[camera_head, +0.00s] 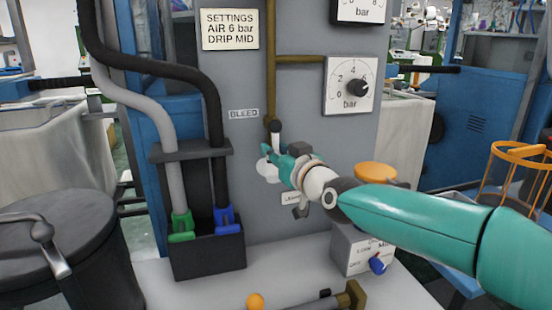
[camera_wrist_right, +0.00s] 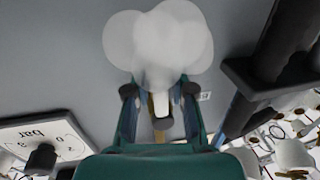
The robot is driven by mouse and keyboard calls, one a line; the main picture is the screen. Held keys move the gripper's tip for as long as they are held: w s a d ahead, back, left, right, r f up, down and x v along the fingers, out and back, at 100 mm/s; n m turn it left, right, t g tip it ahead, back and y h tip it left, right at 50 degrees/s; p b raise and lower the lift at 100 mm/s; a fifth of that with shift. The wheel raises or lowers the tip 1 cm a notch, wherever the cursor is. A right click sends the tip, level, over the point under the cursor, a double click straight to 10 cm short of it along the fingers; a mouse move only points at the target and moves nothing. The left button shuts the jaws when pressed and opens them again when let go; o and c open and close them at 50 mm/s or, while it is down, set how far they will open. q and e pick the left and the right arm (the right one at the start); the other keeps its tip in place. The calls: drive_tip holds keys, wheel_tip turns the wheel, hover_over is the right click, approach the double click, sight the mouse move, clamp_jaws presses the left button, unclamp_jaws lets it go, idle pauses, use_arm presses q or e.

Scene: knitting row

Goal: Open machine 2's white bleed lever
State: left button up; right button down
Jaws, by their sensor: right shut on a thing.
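My right gripper (camera_head: 272,156) reaches in from the right to the grey panel, just below the BLEED label (camera_head: 243,114) and the brown pipe's lower end. In the right wrist view its two fingers (camera_wrist_right: 160,92) are shut on a narrow white piece, which looks like the white bleed lever (camera_wrist_right: 177,98). A dark valve part (camera_wrist_right: 163,122) shows between the fingers. A pale, rounded, cloud-like puff (camera_wrist_right: 158,42) spreads beyond the fingertips and hides part of the lever. It also shows in the head view (camera_head: 265,169). The lever's exact angle is hard to tell. My left gripper is out of view.
A bar dial (camera_head: 353,86) is at the upper right of the panel. Grey and black hoses end in a dark holder (camera_head: 207,250) at left. A grey box with a blue knob (camera_head: 377,263) and an orange disc (camera_head: 376,172) sit near my right arm.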

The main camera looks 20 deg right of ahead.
drive_tip(key=shift+a+f, duration=0.2)
idle(0.3)
drive_tip(key=c, duration=1.1)
unclamp_jaws()
drive_tip(key=shift+w, duration=0.1)
drive_tip(key=shift+c, duration=0.2)
drive_tip(key=shift+r, duration=0.1)
drive_tip(key=s, duration=1.2)
drive_tip(key=shift+d, duration=0.3)
